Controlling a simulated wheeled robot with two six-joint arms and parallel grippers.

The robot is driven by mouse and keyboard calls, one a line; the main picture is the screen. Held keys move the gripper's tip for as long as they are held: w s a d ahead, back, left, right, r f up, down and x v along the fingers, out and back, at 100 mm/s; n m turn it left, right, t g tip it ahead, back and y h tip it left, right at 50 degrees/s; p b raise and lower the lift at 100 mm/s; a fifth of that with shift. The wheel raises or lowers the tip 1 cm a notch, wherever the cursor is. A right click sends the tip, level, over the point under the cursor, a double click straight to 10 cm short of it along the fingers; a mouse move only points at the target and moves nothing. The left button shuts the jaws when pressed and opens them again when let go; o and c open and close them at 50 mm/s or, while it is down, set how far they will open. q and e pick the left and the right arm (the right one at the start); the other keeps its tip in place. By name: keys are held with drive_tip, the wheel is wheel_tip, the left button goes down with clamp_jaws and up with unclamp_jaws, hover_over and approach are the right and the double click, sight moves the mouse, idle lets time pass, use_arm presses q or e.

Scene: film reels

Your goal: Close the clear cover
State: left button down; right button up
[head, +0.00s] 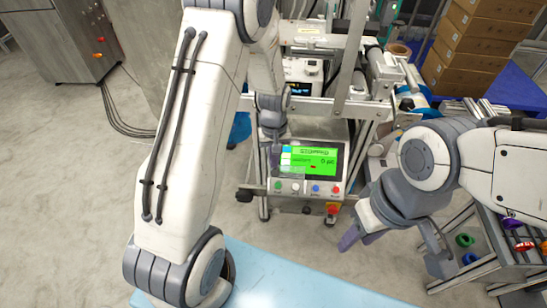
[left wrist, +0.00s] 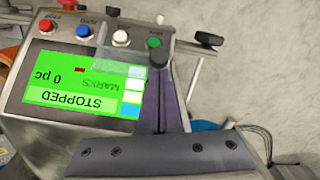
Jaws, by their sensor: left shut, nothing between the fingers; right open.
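The clear cover (left wrist: 112,61) is a small see-through flap on the control panel. In the left wrist view it overlaps the corner of the green screen (left wrist: 85,84), beside the white button (left wrist: 121,37) and green button (left wrist: 154,42), which look uncovered. It shows faintly in the head view (head: 291,170) over the screen's lower left. My left gripper (left wrist: 160,68) is shut and empty, its purple fingertips beside the cover near the green button. Whether they touch it, I cannot tell. My right gripper (head: 392,246) is open and empty, right of the panel.
A red button (left wrist: 74,31) and a blue button (left wrist: 83,32) sit farther along the panel. A red emergency knob (head: 333,209) sticks out below it. A light blue surface (head: 290,280) lies in front. Cardboard boxes (head: 475,50) and a cart with colored reels (head: 510,245) stand at right.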

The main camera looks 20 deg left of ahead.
use_arm(q)
drive_tip(key=s+f, duration=0.1)
drive_tip(key=f, duration=0.1)
drive_tip(key=s+d+f+b, duration=0.1)
drive_tip(key=s, duration=0.1)
drive_tip(key=shift+s+f, duration=0.25)
drive_tip(key=shift+f, duration=0.1)
drive_tip(key=shift+s+f, duration=0.15)
drive_tip(key=shift+s, duration=0.15)
drive_tip(key=w+r+p, duration=0.1)
drive_tip(key=r+p, duration=0.1)
drive_tip(key=w+a+r+p, duration=0.1)
drive_tip(key=p, duration=0.1)
drive_tip(key=shift+w+a+r, duration=0.15)
drive_tip(key=shift+w+r, duration=0.2)
drive_tip(key=shift+w, duration=0.05)
wheel_tip(320, 180, up, 9)
drive_tip(key=p, duration=0.1)
drive_tip(key=shift+w+a+r, duration=0.15)
drive_tip(key=shift+w+r, duration=0.05)
drive_tip(key=shift+w, duration=0.05)
